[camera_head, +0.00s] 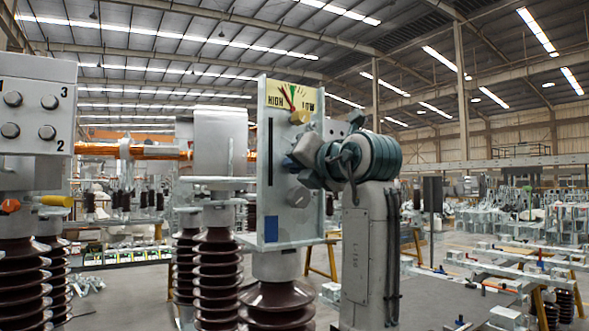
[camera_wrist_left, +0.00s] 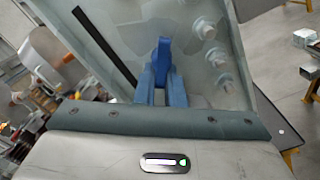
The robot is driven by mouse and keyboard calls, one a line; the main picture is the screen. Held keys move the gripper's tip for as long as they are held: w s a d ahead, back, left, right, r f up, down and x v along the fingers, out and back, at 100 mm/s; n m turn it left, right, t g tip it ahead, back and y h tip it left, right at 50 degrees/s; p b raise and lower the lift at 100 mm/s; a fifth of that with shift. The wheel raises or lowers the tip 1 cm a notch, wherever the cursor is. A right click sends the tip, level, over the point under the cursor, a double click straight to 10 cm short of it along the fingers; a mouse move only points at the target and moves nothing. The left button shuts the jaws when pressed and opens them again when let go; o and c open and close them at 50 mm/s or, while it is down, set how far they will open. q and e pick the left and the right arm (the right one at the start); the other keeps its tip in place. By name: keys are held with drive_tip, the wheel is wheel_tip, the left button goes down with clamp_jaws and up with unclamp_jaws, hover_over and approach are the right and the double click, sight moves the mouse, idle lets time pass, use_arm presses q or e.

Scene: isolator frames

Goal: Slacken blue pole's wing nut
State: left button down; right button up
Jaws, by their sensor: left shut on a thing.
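The blue pole's grey panel (camera_head: 265,190) stands upright in the middle of the head view, with a blue square (camera_head: 271,228) near its bottom and a HIGH-LOW dial at its top. My left gripper (camera_head: 294,161) is against the panel's right part, below the dial. In the left wrist view, the blue fingers of my left gripper (camera_wrist_left: 162,84) are shut on the blue wing nut (camera_wrist_left: 164,50), whose upper part stands out beyond them. The fingers and wrist hide the wing nut in the head view. My right gripper is not in view.
Several bolts (camera_wrist_left: 206,26) sit beside the wing nut. A dark slot (camera_wrist_left: 104,46) runs along the panel. Brown ribbed insulators (camera_head: 218,270) stand below and left. Another box with knobs (camera_head: 38,115) is at far left.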

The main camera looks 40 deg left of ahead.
use_arm(q)
drive_tip(key=shift+w+f+n, duration=0.1)
drive_tip(key=shift+n, duration=0.9)
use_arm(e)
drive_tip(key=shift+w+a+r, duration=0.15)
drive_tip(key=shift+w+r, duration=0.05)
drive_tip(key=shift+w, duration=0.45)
use_arm(q)
drive_tip(key=c, duration=1.5)
unclamp_jaws()
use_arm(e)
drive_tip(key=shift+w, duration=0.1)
use_arm(q)
drive_tip(key=shift+d, duration=0.1)
